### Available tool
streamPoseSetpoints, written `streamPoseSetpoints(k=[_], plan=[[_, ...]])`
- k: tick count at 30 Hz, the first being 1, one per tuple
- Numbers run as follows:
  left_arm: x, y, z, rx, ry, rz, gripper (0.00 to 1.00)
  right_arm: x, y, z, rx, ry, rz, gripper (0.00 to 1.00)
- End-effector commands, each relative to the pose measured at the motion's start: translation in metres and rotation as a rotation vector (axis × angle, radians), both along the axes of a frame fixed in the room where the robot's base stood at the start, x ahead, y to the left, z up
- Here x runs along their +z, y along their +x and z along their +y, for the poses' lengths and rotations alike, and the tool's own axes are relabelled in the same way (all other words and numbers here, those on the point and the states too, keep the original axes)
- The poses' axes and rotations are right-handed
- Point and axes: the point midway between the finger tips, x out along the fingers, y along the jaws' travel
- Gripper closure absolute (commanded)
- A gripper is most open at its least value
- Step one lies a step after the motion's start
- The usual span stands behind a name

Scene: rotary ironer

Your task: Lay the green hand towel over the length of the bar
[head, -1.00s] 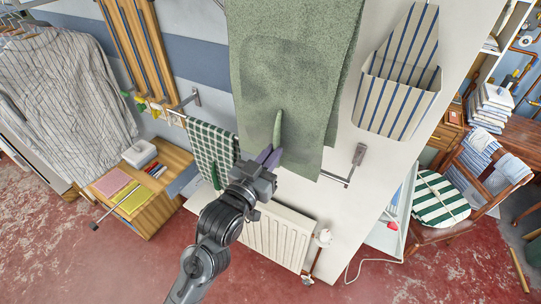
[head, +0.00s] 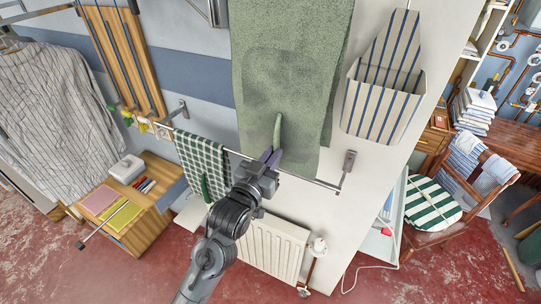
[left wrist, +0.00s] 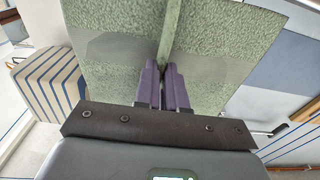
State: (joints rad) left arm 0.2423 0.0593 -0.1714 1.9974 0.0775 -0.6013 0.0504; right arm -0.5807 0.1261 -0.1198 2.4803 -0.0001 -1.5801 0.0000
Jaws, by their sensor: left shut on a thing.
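The green hand towel (head: 285,70) hangs as a long upright sheet in front of the wall, its top cut off by the head view's upper edge. My left gripper (head: 273,156) is shut on the towel, pinching a fold near its lower part. The left wrist view shows the purple fingers (left wrist: 163,75) closed on the pinched towel (left wrist: 205,35). The bar (head: 322,184) is a thin wall rail with a bracket (head: 348,163) at its right end. The towel's lower edge is close to the bar and hides part of it; I cannot tell if they touch. My right gripper is out of view.
A green-and-white checked towel (head: 203,160) hangs on the bar's left part. A radiator (head: 272,245) is below. A striped wall pocket (head: 383,95) is at right, a wooden slatted rack (head: 122,60) at left, and a low wooden cabinet (head: 150,225) at lower left.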

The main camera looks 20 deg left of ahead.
Motion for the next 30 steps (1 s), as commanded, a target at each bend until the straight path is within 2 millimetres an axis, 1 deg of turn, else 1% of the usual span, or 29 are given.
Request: streamPoseSetpoints(k=[1, 30], plan=[[-0.007, 0.000, 0.000, 0.000, 0.000, -0.001, 1.00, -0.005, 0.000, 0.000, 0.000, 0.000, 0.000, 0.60], [-0.093, 0.000, 0.000, 0.000, 0.000, -0.002, 1.00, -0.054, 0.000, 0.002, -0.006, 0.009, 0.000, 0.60]])
